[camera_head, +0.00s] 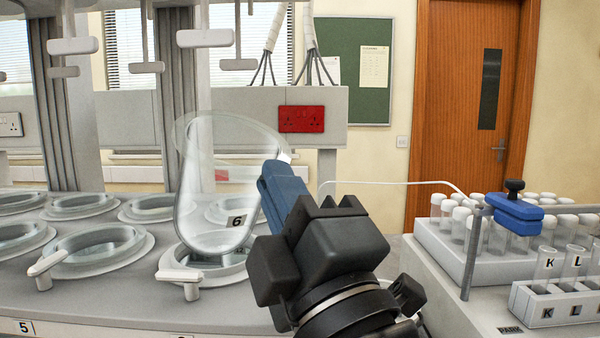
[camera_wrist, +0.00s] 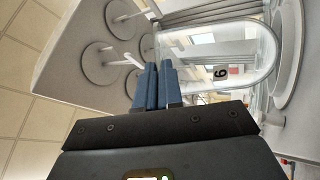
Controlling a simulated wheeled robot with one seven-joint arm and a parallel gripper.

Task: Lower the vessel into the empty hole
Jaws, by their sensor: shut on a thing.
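The vessel (camera_head: 198,185) is a clear glass, round-bottomed cup with a black 6 on a white label. It leans a little in the head view, with its wide rim up. My gripper (camera_head: 276,176) is shut on its right side near the rim. The vessel's rounded bottom is over the front right hole (camera_head: 232,274) in the grey deck. I cannot tell whether the bottom is just above the opening or slightly inside it. In the wrist view, the blue fingers (camera_wrist: 158,70) meet the edge of the glass vessel (camera_wrist: 240,45), which lies sideways in the picture.
Other deck holes with glass rims (camera_head: 98,250) stand left and behind. White paddles on rods (camera_head: 205,38) hang above. A white clip (camera_head: 180,277) sits at the hole's front. At right are a rack of capped tubes (camera_head: 455,240) and a blue clamp (camera_head: 517,210) on a post.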

